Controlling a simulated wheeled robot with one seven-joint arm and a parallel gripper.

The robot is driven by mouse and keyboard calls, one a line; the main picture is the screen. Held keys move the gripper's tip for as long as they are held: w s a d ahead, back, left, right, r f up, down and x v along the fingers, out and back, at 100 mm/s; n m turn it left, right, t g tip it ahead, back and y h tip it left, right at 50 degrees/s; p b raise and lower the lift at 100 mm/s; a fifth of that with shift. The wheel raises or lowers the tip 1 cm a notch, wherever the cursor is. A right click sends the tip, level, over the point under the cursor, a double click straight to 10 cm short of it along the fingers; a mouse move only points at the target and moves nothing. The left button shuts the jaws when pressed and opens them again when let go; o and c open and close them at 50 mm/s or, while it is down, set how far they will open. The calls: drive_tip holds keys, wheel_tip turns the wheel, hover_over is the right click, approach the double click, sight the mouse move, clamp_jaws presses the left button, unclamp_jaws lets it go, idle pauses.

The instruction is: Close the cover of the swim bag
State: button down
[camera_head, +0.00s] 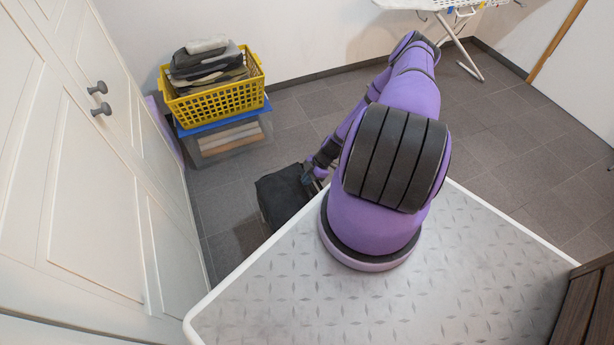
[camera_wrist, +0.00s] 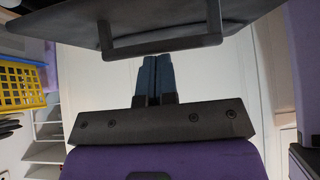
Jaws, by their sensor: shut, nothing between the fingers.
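The swim bag (camera_head: 283,193) appears as a black boxy shape on the floor beyond my base's edge, partly hidden by my arm. In the wrist view, a dark panel (camera_wrist: 75,30) with a black bar-like handle (camera_wrist: 165,46) spans the top; it looks like part of the bag. I cannot tell whether this panel is the cover. My gripper (camera_wrist: 154,78) is shut and empty, its two blue-grey fingertips together just below the handle in the picture. I cannot tell whether they touch it.
A yellow basket (camera_head: 217,99) with folded dark clothes (camera_head: 208,66) sits on a blue-lidded clear box (camera_head: 228,141) beyond the bag. A white wardrobe (camera_head: 95,190) stands close on the left. A white ironing board (camera_head: 462,45) stands at the back. Tiled floor (camera_head: 500,130) is clear on the right.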

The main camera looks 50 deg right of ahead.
sight(304, 190)
idle(0.3)
drive_tip(key=shift+s+d+f, duration=0.15)
drive_tip(key=shift+d+f, duration=0.2)
drive_tip(key=shift+f, duration=0.5)
drive_tip(key=shift+s+d+f, duration=0.15)
drive_tip(key=shift+d+f, duration=0.2)
drive_tip(key=shift+f, duration=0.45)
